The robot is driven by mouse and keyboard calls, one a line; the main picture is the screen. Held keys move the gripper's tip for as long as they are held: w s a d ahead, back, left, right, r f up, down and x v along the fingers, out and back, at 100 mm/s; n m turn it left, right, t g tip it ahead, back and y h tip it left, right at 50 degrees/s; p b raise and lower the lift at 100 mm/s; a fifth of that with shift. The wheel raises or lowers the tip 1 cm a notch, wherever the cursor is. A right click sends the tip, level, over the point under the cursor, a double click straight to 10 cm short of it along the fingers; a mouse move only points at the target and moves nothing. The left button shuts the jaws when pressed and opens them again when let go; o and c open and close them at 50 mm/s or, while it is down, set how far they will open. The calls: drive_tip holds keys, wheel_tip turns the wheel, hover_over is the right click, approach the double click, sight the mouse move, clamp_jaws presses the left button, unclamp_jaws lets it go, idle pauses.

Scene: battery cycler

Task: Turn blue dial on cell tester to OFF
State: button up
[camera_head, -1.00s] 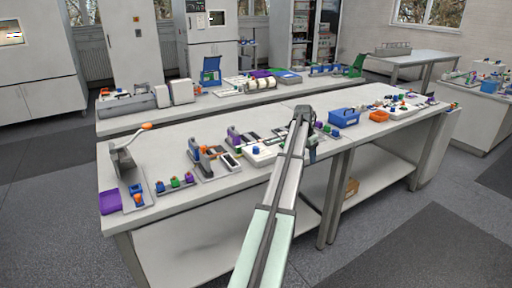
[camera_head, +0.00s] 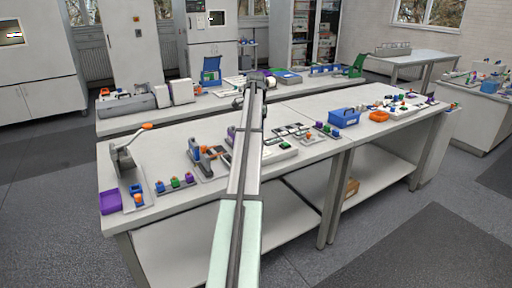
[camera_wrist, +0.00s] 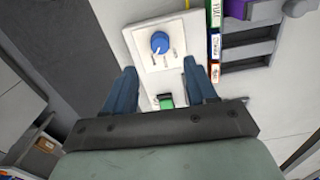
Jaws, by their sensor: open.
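In the wrist view a round blue dial (camera_wrist: 160,43) sits on the white face of the cell tester (camera_wrist: 140,38), with a small white pointer mark and short dark lines at its lower side. A green rocker or button (camera_wrist: 166,101) sits lower on the panel. My gripper (camera_wrist: 160,72) is open and empty, its two blue fingers apart below and to either side of the dial, which stands clear of both. In the head view the tester (camera_head: 283,153) is partly hidden by my arm, and the dial is not visible there. The pointer's label is too small to read.
Right of the tester in the wrist view is a grey rack (camera_wrist: 247,48) with a purple piece (camera_wrist: 238,9) and coloured labelled strips (camera_wrist: 214,45). In the head view an orange-handled lever press (camera_head: 125,160) and a blue tote (camera_head: 344,117) stand on the bench.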

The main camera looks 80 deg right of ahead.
wheel_tip(320, 180, down, 9)
idle(0.4)
drive_tip(key=c, duration=1.1)
